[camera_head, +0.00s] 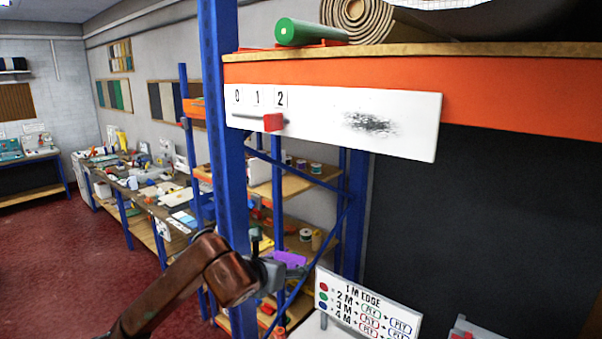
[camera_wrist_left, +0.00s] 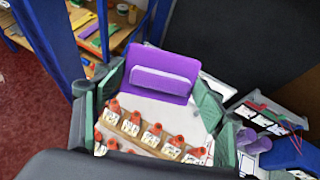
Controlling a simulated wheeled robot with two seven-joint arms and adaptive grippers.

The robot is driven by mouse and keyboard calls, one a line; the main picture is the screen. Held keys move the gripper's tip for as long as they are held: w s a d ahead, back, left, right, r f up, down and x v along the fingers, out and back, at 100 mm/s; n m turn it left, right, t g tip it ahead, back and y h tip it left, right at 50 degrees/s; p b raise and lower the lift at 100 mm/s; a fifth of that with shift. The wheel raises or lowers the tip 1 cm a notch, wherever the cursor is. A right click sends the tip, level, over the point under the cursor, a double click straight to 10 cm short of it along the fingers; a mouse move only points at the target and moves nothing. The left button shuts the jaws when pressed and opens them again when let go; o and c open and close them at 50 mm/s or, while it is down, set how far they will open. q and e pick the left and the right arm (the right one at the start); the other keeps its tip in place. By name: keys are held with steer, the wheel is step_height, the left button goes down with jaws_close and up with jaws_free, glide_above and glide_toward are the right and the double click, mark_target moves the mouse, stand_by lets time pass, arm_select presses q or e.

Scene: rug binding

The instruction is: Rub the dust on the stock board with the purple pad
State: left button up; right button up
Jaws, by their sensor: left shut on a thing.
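The white stock board (camera_head: 310,118) is fixed to the front of an orange shelf beam. It bears the marks 0, 1, 2 and a red slider (camera_head: 273,122) under the 2. A dark grey dust smudge (camera_head: 370,123) is on its right half. My left gripper (camera_head: 274,264) is below the board, left of the smudge, shut on the purple pad (camera_head: 289,258). In the left wrist view the purple pad (camera_wrist_left: 160,78), with a raised grip block, sits between the green-lined fingers. The pad is apart from the board. My right gripper is not in view.
A blue post (camera_head: 228,150) stands close to my left arm. A white sign (camera_head: 365,305) is below right of the gripper. Red-topped tags on a wooden strip (camera_wrist_left: 150,140) lie below the pad. A green roll (camera_head: 308,32) lies on the shelf.

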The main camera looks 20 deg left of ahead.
arm_select(q)
steer(key=s+d+r+m+t+h+p, duration=0.1)
steer(key=s+d+r+t+h, duration=0.15)
steer(key=r, duration=1.05)
steer(key=s+d+r+m+t+h+p, duration=0.1)
steer(key=s+d+r+t+h, duration=0.2)
steer(key=r, duration=0.9)
steer(key=s+d+r+m+t+h, duration=0.1)
steer(key=s+d+r+m, duration=0.3)
steer(key=r, duration=0.9)
steer(key=w+p, duration=0.1)
steer(key=w+n+p, duration=0.1)
steer(key=w, duration=0.1)
steer(key=w+n+p, duration=0.1)
steer(key=shift+w+d+f, duration=0.1)
steer(key=shift+w+d, duration=0.2)
steer(key=shift+w, duration=0.1)
steer(key=shift+x, duration=0.95)
steer(key=shift+s+d+f, duration=0.1)
steer(key=shift+d+f, duration=0.05)
